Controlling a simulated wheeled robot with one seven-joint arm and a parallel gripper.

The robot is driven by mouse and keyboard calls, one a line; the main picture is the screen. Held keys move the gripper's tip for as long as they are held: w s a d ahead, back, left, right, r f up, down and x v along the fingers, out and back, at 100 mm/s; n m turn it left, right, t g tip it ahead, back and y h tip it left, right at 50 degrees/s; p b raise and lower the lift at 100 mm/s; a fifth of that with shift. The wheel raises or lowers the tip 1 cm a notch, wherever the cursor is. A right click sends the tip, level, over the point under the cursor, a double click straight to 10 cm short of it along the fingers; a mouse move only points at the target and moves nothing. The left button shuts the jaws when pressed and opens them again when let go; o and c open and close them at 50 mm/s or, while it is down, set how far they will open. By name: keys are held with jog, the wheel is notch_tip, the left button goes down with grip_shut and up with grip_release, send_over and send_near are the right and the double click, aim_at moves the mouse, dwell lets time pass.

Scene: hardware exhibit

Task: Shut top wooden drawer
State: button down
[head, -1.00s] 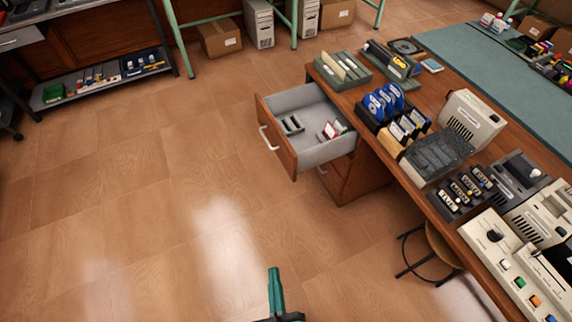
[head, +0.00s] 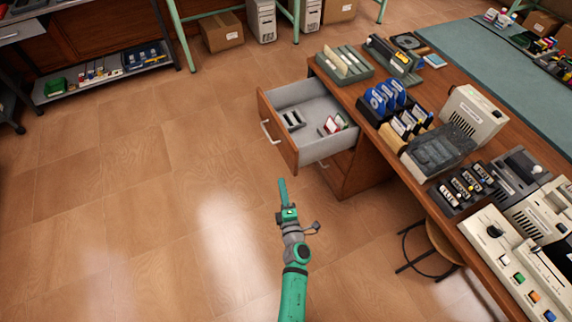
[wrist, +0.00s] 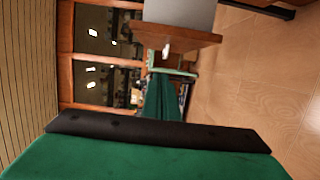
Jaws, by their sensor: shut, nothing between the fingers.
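The top wooden drawer (head: 278,138) is pulled out of the wooden desk, with a pale handle (head: 269,132) on its front and a grey inside holding a few small items. In the wrist view, a wooden drawer front (wrist: 180,35) with a grey box behind it shows at the top. My green gripper (head: 282,182) is in front of and below the drawer front, apart from it. Its fingers are shut and empty. In the wrist view my gripper (wrist: 163,90) points toward the area under the drawer front.
The desk top (head: 375,155) holds disc racks, card trays and beige machines along its near edge. A stool (head: 440,245) stands under the desk at right. The floor left of the drawer is clear. A metal shelf (head: 100,85) stands far left.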

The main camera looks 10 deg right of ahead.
jog(key=w+d, duration=0.3)
jog(key=w, duration=0.8)
jog(key=shift+w, duration=0.15)
jog(key=shift+w, duration=0.1)
